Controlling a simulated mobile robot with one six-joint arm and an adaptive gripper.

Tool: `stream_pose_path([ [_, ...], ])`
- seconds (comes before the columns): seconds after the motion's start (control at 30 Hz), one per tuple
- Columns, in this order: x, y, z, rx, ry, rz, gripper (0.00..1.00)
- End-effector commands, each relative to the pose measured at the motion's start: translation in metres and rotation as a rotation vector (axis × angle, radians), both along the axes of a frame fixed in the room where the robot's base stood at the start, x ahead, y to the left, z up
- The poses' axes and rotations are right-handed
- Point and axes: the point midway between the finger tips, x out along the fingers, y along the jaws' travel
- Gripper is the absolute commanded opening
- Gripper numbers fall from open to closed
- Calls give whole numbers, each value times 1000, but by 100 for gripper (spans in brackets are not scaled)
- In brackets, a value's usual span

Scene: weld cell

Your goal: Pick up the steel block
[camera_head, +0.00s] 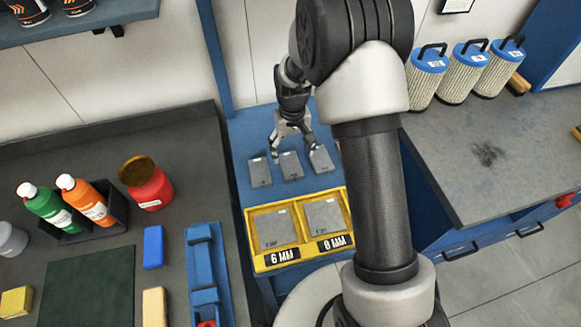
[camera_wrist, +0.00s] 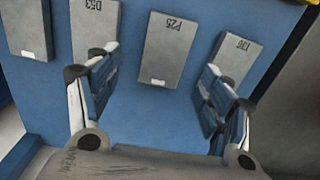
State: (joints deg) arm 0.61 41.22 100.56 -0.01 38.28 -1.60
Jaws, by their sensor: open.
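Several flat grey steel blocks lie in a row on a blue surface. In the wrist view one marked P25 (camera_wrist: 168,48) lies ahead of the gap between my fingers. One marked D53 (camera_wrist: 95,25) is to its left, and another (camera_wrist: 228,60), its label hard to read, is to its right, partly hidden by my right finger. An unmarked-looking one (camera_wrist: 28,27) is at far left. My gripper (camera_wrist: 160,92) is open and empty. In the head view my gripper (camera_head: 292,147) hangs over the row, near the middle block (camera_head: 290,165).
A yellow tray (camera_head: 251,228) with 6 MM and 8 MM labels stands just in front of the blocks. A dark bench with bottles (camera_head: 90,203), a red jar (camera_head: 150,187) and a blue fixture (camera_head: 206,265) is at left. A grey worktop (camera_head: 490,150) is at right.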

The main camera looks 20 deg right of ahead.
Motion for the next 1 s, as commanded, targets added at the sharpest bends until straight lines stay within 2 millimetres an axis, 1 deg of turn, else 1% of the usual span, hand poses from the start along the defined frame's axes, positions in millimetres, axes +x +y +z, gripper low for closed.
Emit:
stream_pose_path([
  [0.17, -1, 1, -9, 0, 0, 0, 73],
  [0.27, -4, 4, -22, 0, 1, 1, 73],
  [0.4, -6, 6, -45, 0, 3, 1, 73],
  [0.5, -6, 6, -54, 0, 0, 0, 73],
  [0.73, -5, 6, -54, 0, -1, 0, 73],
  [1.0, -5, 6, -53, 0, -1, 0, 55],
])
